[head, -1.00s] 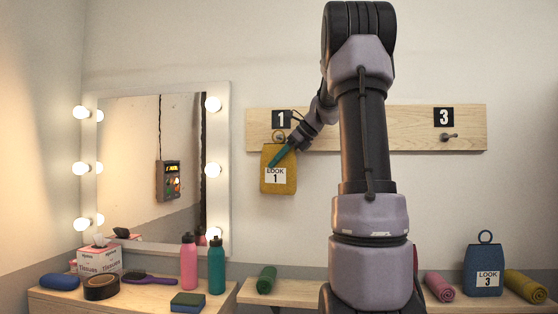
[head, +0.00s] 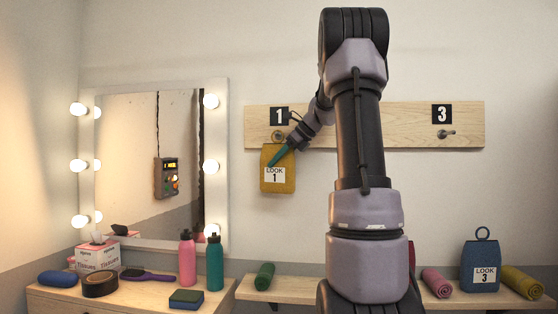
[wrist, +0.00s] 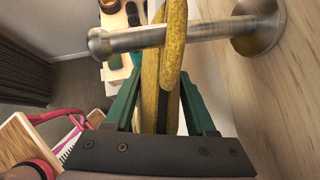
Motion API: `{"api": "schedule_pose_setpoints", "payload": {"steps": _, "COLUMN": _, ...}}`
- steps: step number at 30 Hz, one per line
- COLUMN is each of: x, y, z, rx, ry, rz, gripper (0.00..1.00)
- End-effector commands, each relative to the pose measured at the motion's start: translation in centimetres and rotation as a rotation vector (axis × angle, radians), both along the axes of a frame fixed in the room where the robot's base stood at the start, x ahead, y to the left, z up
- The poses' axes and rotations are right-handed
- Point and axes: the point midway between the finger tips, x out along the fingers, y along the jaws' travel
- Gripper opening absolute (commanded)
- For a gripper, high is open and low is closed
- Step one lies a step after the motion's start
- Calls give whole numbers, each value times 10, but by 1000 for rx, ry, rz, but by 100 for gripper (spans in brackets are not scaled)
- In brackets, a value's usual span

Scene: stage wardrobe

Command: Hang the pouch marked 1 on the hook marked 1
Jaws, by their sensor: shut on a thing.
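The mustard pouch (head: 279,181) reads "LOOK 1" and hangs upright in front of the pegboard, below the black "1" sign (head: 279,116). My gripper (head: 279,156) comes from the right, its green fingers shut on the pouch's upper part. In the wrist view, my gripper (wrist: 160,95) pinches the yellow pouch (wrist: 148,95) between both fingers. The metal hook marked 1 (wrist: 115,40) crosses above the fingers.
The hook marked 3 (head: 445,133) is empty on the right of the pegboard (head: 390,112). A blue "LOOK 3" pouch (head: 481,263) stands on the low bench between rolled cloths. Bottles, tissues and a brush stand on the dresser at left.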

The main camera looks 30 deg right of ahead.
Motion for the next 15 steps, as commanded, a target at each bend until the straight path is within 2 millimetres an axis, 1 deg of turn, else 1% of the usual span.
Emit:
{"api": "schedule_pose_setpoints", "payload": {"steps": 4, "x": 0, "y": 0, "z": 0, "rx": 0, "ry": 0, "rz": 0, "gripper": 0}}
{"api": "schedule_pose_setpoints", "payload": {"steps": 5, "x": 0, "y": 0, "z": 0, "rx": 0, "ry": 0, "rz": 0, "gripper": 60}}
{"api": "schedule_pose_setpoints", "payload": {"steps": 6, "x": 0, "y": 0, "z": 0, "rx": 0, "ry": 0, "rz": 0, "gripper": 75}}
{"api": "schedule_pose_setpoints", "payload": {"steps": 7, "x": 0, "y": 0, "z": 0, "rx": 0, "ry": 0, "rz": 0, "gripper": 86}}
{"api": "schedule_pose_setpoints", "payload": {"steps": 8, "x": 0, "y": 0, "z": 0, "rx": 0, "ry": 0, "rz": 0, "gripper": 91}}
{"api": "schedule_pose_setpoints", "payload": {"steps": 15, "x": 0, "y": 0, "z": 0, "rx": 0, "ry": 0, "rz": 0, "gripper": 91}}
